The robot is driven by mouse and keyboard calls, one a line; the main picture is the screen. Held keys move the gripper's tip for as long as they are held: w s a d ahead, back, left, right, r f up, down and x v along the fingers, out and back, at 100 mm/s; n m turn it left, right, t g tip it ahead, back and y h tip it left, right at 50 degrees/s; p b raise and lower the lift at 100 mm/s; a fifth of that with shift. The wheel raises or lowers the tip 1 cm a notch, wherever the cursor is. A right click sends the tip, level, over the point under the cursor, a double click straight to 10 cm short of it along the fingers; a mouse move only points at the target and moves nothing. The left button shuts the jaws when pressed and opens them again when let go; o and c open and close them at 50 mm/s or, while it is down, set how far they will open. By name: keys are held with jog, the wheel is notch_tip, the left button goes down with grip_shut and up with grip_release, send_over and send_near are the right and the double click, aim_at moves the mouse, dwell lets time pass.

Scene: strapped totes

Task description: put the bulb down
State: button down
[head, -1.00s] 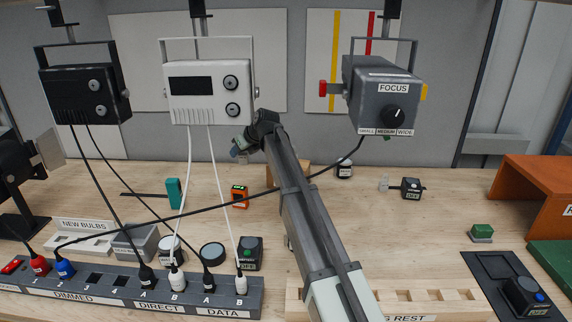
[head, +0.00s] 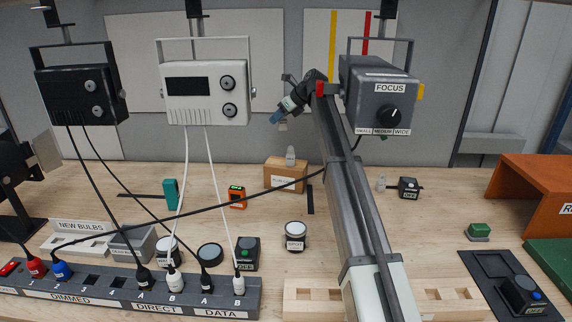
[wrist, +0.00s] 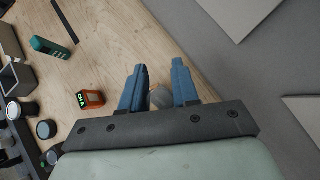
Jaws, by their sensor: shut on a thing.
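My gripper (head: 279,117) is raised above the back of the table, in front of the grey wall, with its blue fingers tilted down and left. In the wrist view the two fingers (wrist: 159,70) are shut on a rounded grey bulb (wrist: 160,97), partly hidden behind the gripper body. A small pale part of the bulb (head: 282,127) shows just below the fingers in the head view. It is clear of the table. Another pale bulb (head: 290,156) stands on a cardboard box (head: 285,178) below and slightly right of my gripper.
A NEW BULBS tray (head: 62,240) is at the left, behind a socket strip (head: 120,298) with cables. A black cable crosses mid-table. A SPOT canister (head: 295,238), orange meter (head: 237,197) and teal item (head: 170,193) stand nearby. Lamp housings (head: 380,95) hang above.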

jog(key=shift+s+a+f+n+g+y, duration=0.1)
jog(key=shift+s+f+n+g, duration=0.25)
jog(key=shift+f, duration=1.4)
jog(key=shift+s+a+f+n+g+y, duration=0.1)
jog(key=shift+s+f+n+g, duration=0.25)
jog(key=shift+f, duration=1.35)
jog(key=shift+s+f+n+g+y, duration=0.15)
jog(key=shift+s+f+n, duration=0.3)
jog(key=shift+f, duration=1.3)
jog(key=shift+w+f, duration=0.1)
jog(key=c, duration=0.8)
grip_release()
jog(key=shift+c, duration=0.2)
jog(key=shift+r, duration=0.2)
jog(key=v, duration=0.7)
jog(key=shift+d+r, duration=0.15)
